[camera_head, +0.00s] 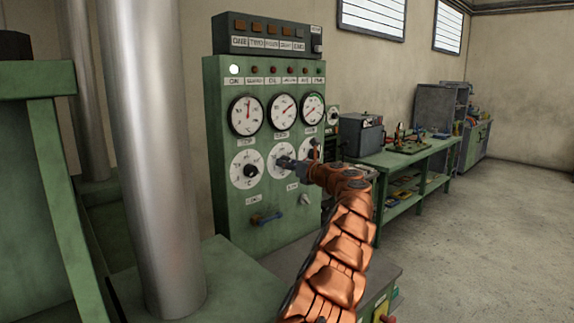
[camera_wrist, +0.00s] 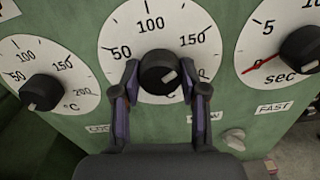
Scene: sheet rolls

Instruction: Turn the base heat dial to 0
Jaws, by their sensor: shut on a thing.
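The middle dial has a white °C scale (camera_wrist: 148,24) and a black knob (camera_wrist: 158,66) with a white mark pointing to the lower right, around the high end of the scale. My gripper (camera_wrist: 159,78) has one finger on each side of this knob and is shut on it. No readable base heat label shows; the label under the middle dial is partly covered by my gripper. In the head view my gripper (camera_head: 287,163) reaches the middle dial (camera_head: 277,153) on the green panel (camera_head: 228,217).
A left °C dial (camera_wrist: 58,52) with its own knob (camera_wrist: 41,92) and a right seconds dial (camera_wrist: 283,34) flank it. A small grey knob (camera_wrist: 234,138) sits below. Gauges (camera_head: 243,116) are above. A shiny column (camera_head: 150,150) stands at left, a green bench (camera_head: 420,160) at right.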

